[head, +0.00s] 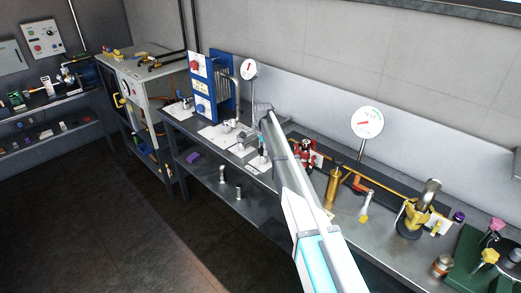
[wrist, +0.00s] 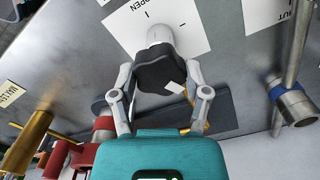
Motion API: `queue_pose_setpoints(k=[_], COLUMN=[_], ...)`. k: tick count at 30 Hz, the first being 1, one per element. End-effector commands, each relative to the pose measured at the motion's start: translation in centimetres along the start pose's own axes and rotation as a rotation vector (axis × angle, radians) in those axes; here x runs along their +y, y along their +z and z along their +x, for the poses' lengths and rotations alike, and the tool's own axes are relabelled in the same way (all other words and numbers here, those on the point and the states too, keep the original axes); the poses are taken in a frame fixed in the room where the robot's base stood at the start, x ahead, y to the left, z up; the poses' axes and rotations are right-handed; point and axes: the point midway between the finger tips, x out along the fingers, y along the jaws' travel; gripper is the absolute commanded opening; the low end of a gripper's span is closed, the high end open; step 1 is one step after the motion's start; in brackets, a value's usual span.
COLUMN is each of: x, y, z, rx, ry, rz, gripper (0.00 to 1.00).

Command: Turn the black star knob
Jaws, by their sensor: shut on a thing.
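The black star knob (wrist: 160,72) is in the upper middle of the wrist view, on a grey metal fitting over a white plate marked "OPEN". My gripper (wrist: 164,92) has one finger on each side of the knob and is shut on it. The lower part of the knob is close to my teal palm, and a small pale patch shows on it. In the head view my arm reaches to the far middle of the bench, and my gripper (head: 262,150) is small there. I cannot make out the knob in that view.
In the wrist view a metal pipe with a blue band (wrist: 291,100) stands at right. A brass part (wrist: 28,140) and red parts (wrist: 82,158) are at left. In the head view a red valve (head: 305,150) and a round gauge (head: 366,122) are right of my arm.

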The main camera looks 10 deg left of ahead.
Motion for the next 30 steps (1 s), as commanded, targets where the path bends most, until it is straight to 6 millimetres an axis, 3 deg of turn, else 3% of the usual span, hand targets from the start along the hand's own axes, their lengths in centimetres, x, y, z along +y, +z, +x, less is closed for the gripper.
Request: queue_pose_setpoints(k=[15, 30], x=[-0.34, -0.61], y=[0.47, 0.53], z=[-0.04, -0.07], rx=[-0.007, -0.008], ry=[-0.003, -0.007], rz=[0.408, 0.498], gripper=[0.13, 0.13])
